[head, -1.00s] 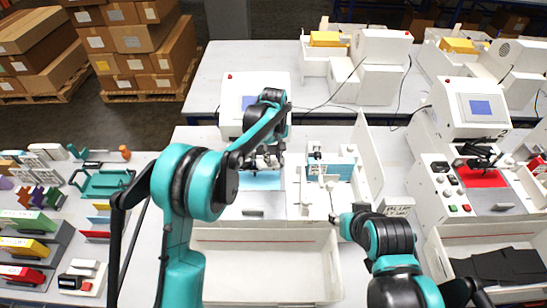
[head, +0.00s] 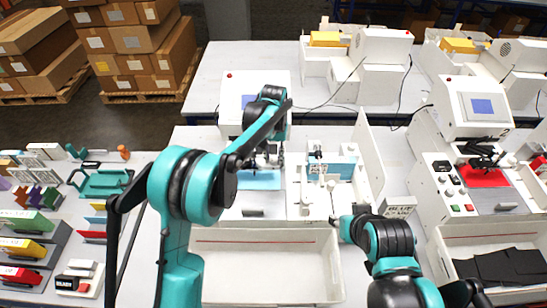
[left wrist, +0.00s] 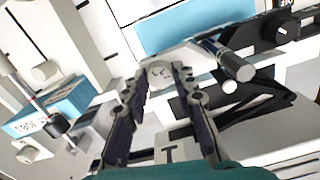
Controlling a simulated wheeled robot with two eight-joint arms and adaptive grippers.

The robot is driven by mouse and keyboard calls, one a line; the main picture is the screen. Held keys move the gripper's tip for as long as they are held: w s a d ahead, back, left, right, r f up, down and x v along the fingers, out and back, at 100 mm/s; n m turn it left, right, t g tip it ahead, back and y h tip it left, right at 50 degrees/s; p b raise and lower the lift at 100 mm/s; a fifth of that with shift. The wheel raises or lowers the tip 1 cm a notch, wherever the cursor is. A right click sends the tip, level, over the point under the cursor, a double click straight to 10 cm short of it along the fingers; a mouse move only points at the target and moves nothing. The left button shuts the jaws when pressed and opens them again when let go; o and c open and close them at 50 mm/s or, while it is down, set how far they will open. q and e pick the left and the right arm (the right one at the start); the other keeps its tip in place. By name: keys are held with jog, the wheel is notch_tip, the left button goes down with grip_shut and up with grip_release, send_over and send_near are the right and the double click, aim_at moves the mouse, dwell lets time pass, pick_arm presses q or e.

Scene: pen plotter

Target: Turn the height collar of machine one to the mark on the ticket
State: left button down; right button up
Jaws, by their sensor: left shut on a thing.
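Machine one (head: 230,120) stands at the centre, a white plotter with a blue sheet (head: 258,180) on its bed. My left gripper (head: 268,157) reaches over the bed; the arm partly hides the pen carriage. In the left wrist view its fingers (left wrist: 160,85) close around a pale round part (left wrist: 160,72), which looks like the height collar. Its marks are too small to read.
An empty white tray (head: 265,236) lies in front of machine one. A white upright panel (head: 368,150) stands to its right. A second plotter (head: 470,110) with a red sheet stands farther right. Coloured parts and racks crowd the left table. In the wrist view, a metal cylinder (left wrist: 236,65) lies close by.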

aim_at(273, 159)
pick_arm(q)
jog(key=shift+m, duration=1.9)
jog(key=c, duration=1.2)
grip_release()
jog(key=shift+r, duration=0.15)
notch_tip(273, 159, up, 12)
